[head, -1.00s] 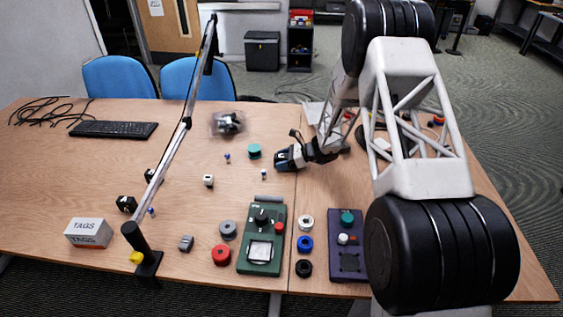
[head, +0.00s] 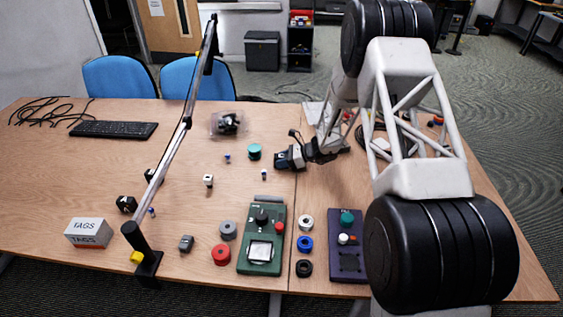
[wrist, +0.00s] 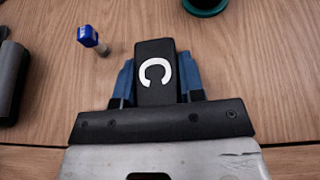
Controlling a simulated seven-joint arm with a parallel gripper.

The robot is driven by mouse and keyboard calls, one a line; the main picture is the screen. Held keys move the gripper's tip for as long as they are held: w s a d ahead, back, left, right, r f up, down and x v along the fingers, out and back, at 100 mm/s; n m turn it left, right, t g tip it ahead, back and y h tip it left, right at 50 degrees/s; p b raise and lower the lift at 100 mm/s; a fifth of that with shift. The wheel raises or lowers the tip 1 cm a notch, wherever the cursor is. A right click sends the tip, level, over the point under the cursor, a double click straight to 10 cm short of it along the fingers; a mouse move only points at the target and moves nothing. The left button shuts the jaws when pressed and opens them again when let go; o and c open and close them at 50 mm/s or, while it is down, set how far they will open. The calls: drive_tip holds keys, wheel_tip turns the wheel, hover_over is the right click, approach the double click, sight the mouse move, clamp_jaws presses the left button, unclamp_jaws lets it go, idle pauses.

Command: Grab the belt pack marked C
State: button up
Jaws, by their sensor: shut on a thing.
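The belt pack marked C (wrist: 154,73) is a black block with a white letter C on its top. In the wrist view it sits between the two blue fingers of my gripper (wrist: 157,85), which touch its sides. My gripper is shut on it. In the head view my gripper (head: 284,160) is low over the middle of the table, near the seam, and the belt pack there is small and partly hidden. I cannot tell whether it touches the table.
A blue-capped connector (wrist: 88,36) lies close to the pack, and a teal roll (head: 254,152) is to its left. A green tester (head: 262,240) and a purple box (head: 347,262) stand nearer the front. A slanted lamp arm (head: 180,130) crosses the left side.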

sight(281, 155)
drive_tip(key=shift+r, duration=0.1)
drive_tip(key=shift+r, duration=1.65)
drive_tip(key=s+d, duration=0.1)
drive_tip(key=s, duration=0.4)
drive_tip(key=s+d+r, duration=0.1)
drive_tip(key=s+d, duration=0.1)
drive_tip(key=s, duration=0.3)
drive_tip(key=s+d, duration=0.1)
drive_tip(key=s, duration=0.4)
drive_tip(key=shift+s+d+r, duration=0.15)
drive_tip(key=shift+d+r, duration=0.1)
drive_tip(key=shift+d, duration=0.1)
